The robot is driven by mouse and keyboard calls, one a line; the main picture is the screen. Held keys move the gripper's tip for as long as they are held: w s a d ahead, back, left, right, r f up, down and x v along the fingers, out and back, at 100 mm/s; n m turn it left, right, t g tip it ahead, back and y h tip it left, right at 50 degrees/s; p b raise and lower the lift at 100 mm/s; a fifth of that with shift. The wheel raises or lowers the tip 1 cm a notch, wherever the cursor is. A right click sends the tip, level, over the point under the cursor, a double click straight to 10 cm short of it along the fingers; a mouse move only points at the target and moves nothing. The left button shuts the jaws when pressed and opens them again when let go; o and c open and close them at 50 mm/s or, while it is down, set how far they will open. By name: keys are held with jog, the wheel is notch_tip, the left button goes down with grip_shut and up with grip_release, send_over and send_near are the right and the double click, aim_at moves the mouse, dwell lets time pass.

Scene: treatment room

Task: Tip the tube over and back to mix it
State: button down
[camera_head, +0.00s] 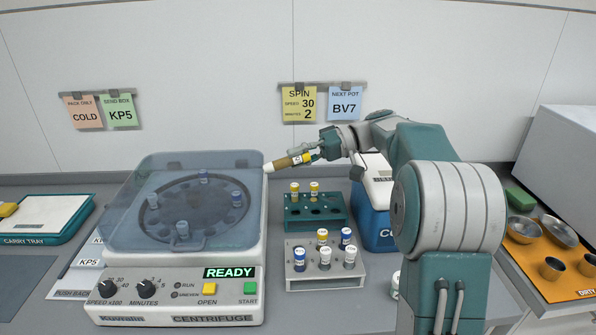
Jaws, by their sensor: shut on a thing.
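My gripper (309,155) is shut on a tube (283,163) and holds it in the air, right of the centrifuge lid and above the racks. The tube lies close to level, with its white end pointing left and slightly down. Its middle is brownish, and a yellow part shows at the gripper end. The fingers hide part of that end. My arm reaches in from the right.
The centrifuge (180,300) stands at left with its clear lid down and several tubes inside; its display reads READY. A teal rack (330,222) and a grey rack (305,284) hold capped tubes below. A blue box (370,222) stands behind my arm. An orange mat (545,276) with metal bowls is at right.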

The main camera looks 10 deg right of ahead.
jog(key=shift+y, duration=1)
jog(key=h, duration=0.3)
jog(key=shift+r+h, duration=0.1)
jog(key=shift+h, duration=0.3)
jog(key=h, duration=0.5)
jog(key=shift+a, duration=0.1)
jog(key=h, duration=0.6)
jog(key=shift+h, duration=1.2)
